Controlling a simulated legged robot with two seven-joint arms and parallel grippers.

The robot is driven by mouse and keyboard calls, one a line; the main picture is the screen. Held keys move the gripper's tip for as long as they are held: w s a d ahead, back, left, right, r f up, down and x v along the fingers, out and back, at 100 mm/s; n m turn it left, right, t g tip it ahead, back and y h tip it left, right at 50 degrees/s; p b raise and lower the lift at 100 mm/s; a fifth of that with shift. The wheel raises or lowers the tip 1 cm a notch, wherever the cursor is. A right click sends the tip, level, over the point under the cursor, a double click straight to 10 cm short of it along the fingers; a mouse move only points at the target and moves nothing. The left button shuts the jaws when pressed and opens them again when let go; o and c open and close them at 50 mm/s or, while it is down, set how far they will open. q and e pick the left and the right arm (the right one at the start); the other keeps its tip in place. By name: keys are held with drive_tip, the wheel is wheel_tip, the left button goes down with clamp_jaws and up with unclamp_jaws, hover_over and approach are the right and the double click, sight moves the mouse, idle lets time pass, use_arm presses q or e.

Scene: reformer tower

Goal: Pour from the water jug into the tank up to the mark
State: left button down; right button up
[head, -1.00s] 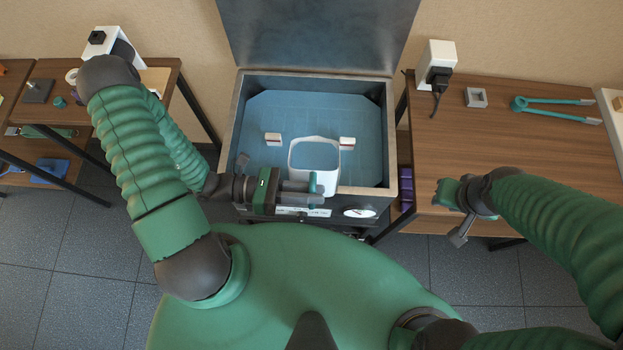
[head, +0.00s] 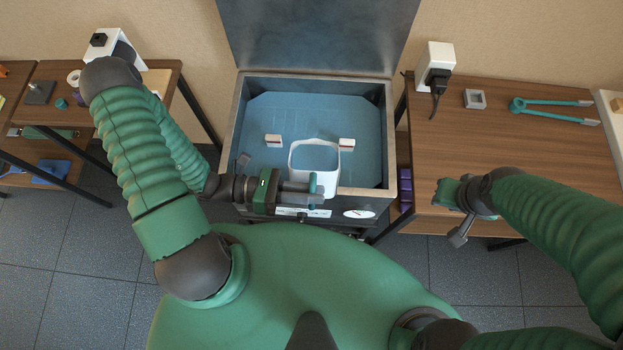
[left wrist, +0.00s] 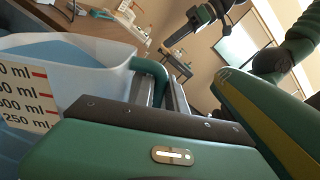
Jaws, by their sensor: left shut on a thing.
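The white water jug (head: 327,184) is over the front part of the open metal tank (head: 236,112), with blue water showing inside it. My left gripper (head: 311,191) is shut on the jug at its near side. In the left wrist view the jug (left wrist: 85,75) has a scale with red marks and ml figures, and its green handle (left wrist: 152,78) is between my fingers. The jug looks tilted in that view. Blue water (head: 260,165) fills the tank's floor area. My right gripper (head: 446,193) is at the right, away from the tank; its jaws are too unclear to judge.
Two small white blocks with red lines (head: 273,140) (head: 347,144) are in the tank. The tank's lid (head: 318,35) stands open behind it. A wooden table (head: 520,150) at the right holds green tongs (head: 550,106) and a grey square part (head: 475,98).

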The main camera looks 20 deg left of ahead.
sight(312, 184)
use_arm(q)
drive_tip(key=shift+w+a+r+n+p, duration=0.15)
drive_tip(key=shift+w+r+n+p, duration=0.4)
drive_tip(key=shift+p, duration=0.55)
drive_tip(key=shift+w+a+r+n+p, duration=0.1)
drive_tip(key=shift+w+r+n+p, duration=0.15)
drive_tip(key=shift+r+n+p, duration=0.65)
idle(2.8)
drive_tip(key=shift+w+a+r+n+p, duration=0.15)
drive_tip(key=shift+w+r+n+p, duration=0.1)
drive_tip(key=shift+w+n+p, duration=0.35)
drive_tip(key=shift+w+a+r+n+p, duration=0.1)
drive_tip(key=shift+w+r+n+p, duration=0.2)
drive_tip(key=shift+p, duration=0.5)
idle(1.8)
